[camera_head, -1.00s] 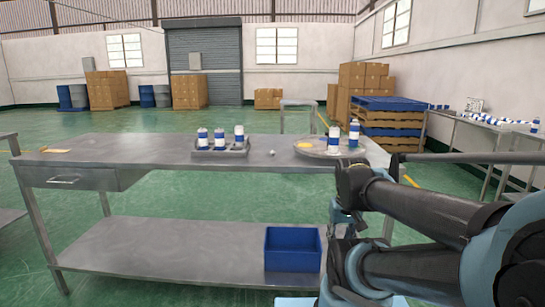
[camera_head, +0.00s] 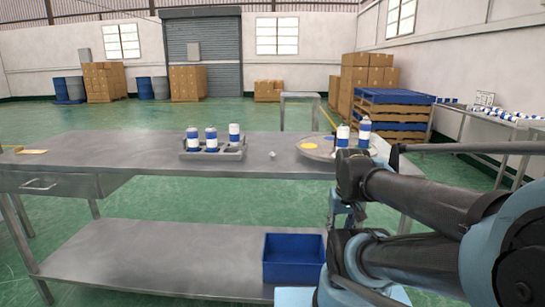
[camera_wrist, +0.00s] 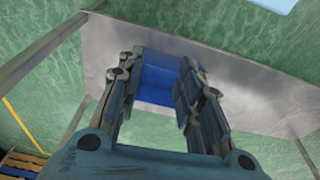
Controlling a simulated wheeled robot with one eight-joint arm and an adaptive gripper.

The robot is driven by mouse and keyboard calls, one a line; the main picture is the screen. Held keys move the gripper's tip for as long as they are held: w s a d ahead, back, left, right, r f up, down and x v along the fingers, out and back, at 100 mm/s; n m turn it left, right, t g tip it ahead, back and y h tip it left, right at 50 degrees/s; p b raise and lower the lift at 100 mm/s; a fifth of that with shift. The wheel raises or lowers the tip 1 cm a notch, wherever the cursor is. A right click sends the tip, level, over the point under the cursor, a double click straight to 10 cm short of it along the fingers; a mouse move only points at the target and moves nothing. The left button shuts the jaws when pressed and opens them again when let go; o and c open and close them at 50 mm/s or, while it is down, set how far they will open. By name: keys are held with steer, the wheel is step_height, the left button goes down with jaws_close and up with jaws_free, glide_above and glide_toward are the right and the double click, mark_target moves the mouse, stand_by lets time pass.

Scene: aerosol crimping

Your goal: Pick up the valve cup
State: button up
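A small pale object (camera_head: 272,154), seemingly the valve cup, lies alone on the metal tabletop (camera_head: 110,155), between the can rack and the round plate. It is too small to make out its shape. My gripper (camera_wrist: 157,72) is open and empty, with its two fingers spread apart in the wrist view. It points down toward the lower shelf and the blue bin, away from the small object, which is not in the wrist view. In the head view my arm is at the right, in front of the table.
A grey rack (camera_head: 213,155) holds several white-and-blue cans. A round plate (camera_head: 312,152) at the right carries two cans and a yellow disc. A blue bin (camera_head: 293,258) stands on the lower shelf (camera_head: 150,250). The tabletop's left half is mostly clear.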

steer(key=shift+o, duration=0.7)
steer(key=shift+r, duration=0.1)
step_height(320, 180, up, 32)
steer(key=n+g, duration=0.2)
steer(key=n, duration=1.7)
glide_above(272, 153)
steer(key=f, duration=1)
steer(key=shift+w+f, duration=0.35)
steer(key=shift+f, duration=0.05)
steer(key=shift+s+d+f, duration=0.1)
steer(key=shift+s+f, duration=0.05)
steer(key=shift+f, duration=2.95)
steer(key=c, duration=0.6)
